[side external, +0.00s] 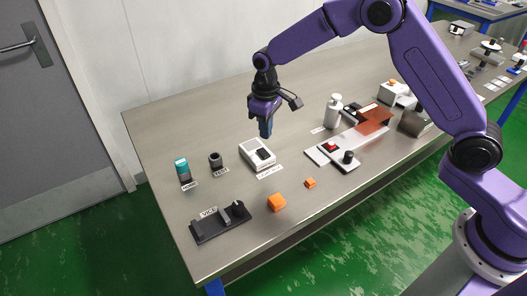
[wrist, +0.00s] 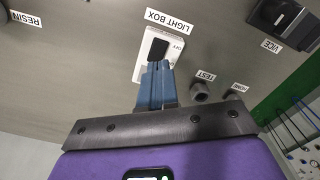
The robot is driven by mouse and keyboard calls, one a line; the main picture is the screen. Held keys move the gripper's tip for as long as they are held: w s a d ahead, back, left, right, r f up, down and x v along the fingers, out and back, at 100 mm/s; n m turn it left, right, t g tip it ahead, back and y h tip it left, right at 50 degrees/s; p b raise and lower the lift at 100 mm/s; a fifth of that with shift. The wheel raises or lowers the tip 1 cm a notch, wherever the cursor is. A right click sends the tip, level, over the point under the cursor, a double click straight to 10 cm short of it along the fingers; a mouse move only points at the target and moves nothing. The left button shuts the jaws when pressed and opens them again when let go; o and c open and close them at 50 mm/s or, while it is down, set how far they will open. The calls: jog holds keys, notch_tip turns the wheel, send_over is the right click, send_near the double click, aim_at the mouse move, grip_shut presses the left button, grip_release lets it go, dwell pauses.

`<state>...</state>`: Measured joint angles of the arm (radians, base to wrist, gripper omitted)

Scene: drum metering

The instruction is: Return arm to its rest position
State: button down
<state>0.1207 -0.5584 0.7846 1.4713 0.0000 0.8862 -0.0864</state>
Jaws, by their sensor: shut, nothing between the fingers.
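My gripper (side external: 266,130) is purple with blue fingers and hangs pointing down above the table, beside the white light box (side external: 257,154). In the wrist view the blue fingertips (wrist: 158,66) are together and hold nothing, and they overlap part of the light box (wrist: 154,45) with its dark switch. I cannot tell how high above the table the fingertips are. My arm reaches in from the right side.
The back left table area is clear.

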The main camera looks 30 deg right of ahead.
jog(key=s+d+r+n, duration=0.2)
jog(key=s+r, duration=0.2)
jog(key=s, duration=0.5)
jog(key=s+d+r+n, duration=0.1)
jog(key=s+r, duration=0.3)
jog(key=s, duration=0.5)
jog(key=s+d+r+n, duration=0.2)
jog(key=s+r, duration=0.1)
jog(key=s, duration=0.6)
jog(key=s+d+n, duration=0.1)
jog(key=s+d, duration=0.6)
jog(key=s, duration=0.3)
jog(key=shift+s+n, duration=0.3)
jog(key=shift+s, duration=0.05)
jog(key=shift+w+r, duration=0.1)
jog(key=w+a+n, duration=0.1)
jog(key=w+a, duration=0.3)
jog(key=w, duration=0.6)
jog(key=w+a+n, duration=0.2)
jog(key=w+a, duration=0.3)
jog(key=w, duration=0.5)
jog(key=w+a+n, duration=0.1)
jog(key=w+a, duration=0.3)
jog(key=w, duration=0.6)
jog(key=w+d+f+n, duration=0.1)
jog(key=w+f, duration=0.3)
jog(key=w, duration=0.6)
